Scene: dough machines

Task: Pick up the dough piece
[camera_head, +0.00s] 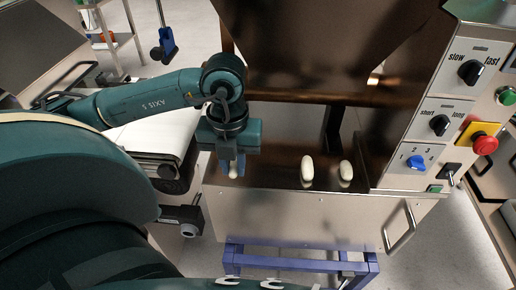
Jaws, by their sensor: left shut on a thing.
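Two pale, elongated dough pieces stand out on the machine's dark shiny shelf: one dough piece (307,168) right of my left gripper and another dough piece (346,171) farther right. My left gripper (232,166) points down over the left part of the shelf. It is shut on a third pale dough piece (233,171), of which only a small part shows between the fingers. Whether this piece still touches the shelf is hard to tell. My right gripper is not in view.
A control panel (452,110) with knobs and a red stop button (485,145) rises at the right. A white conveyor belt (150,135) lies left of the shelf. A large metal hopper (330,45) overhangs the shelf. A metal handle (400,228) sticks out at the front.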

